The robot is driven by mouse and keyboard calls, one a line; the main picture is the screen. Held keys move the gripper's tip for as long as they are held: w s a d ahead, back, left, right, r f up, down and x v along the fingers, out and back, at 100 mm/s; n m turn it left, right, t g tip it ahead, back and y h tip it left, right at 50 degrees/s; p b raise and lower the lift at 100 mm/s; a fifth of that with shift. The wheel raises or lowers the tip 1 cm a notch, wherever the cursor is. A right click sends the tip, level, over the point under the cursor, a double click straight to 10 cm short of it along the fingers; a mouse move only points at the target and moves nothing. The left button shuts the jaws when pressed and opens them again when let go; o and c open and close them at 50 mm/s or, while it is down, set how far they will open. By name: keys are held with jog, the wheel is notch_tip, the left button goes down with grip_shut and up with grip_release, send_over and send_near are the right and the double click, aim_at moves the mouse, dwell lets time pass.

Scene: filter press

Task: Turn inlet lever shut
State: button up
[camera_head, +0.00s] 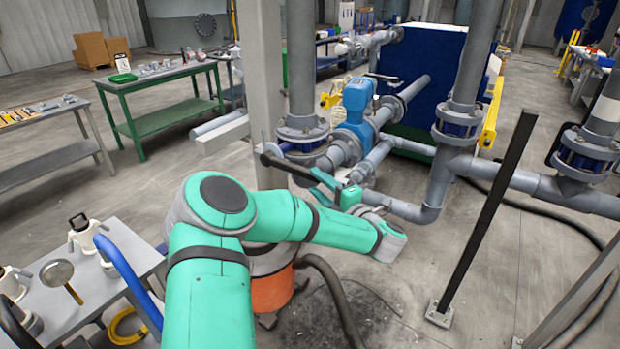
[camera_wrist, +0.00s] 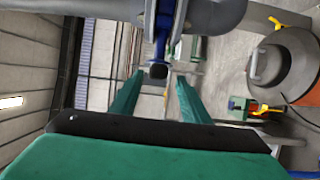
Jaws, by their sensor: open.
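A dark lever bar (camera_head: 285,166) sticks out from the pipework beside the grey post in the head view, its outer end toward my gripper. My gripper (camera_head: 319,181) is at that outer end, with its green fingers spread. In the wrist view my gripper (camera_wrist: 160,78) is open, and the lever's black end (camera_wrist: 158,71) shows end-on between the two fingertips. I see a gap on both sides of it there. How deep the lever sits between the fingers cannot be told.
A grey post (camera_head: 262,80) stands close to the lever. A blue actuator (camera_head: 357,97) and grey pipes (camera_head: 437,180) lie just beyond my gripper. A slanted black bar (camera_head: 485,220) stands to the right. An orange-based vessel (camera_head: 273,290) is beneath my arm.

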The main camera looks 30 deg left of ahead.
jog(key=shift+v, duration=2.55)
jog(key=shift+s, duration=0.1)
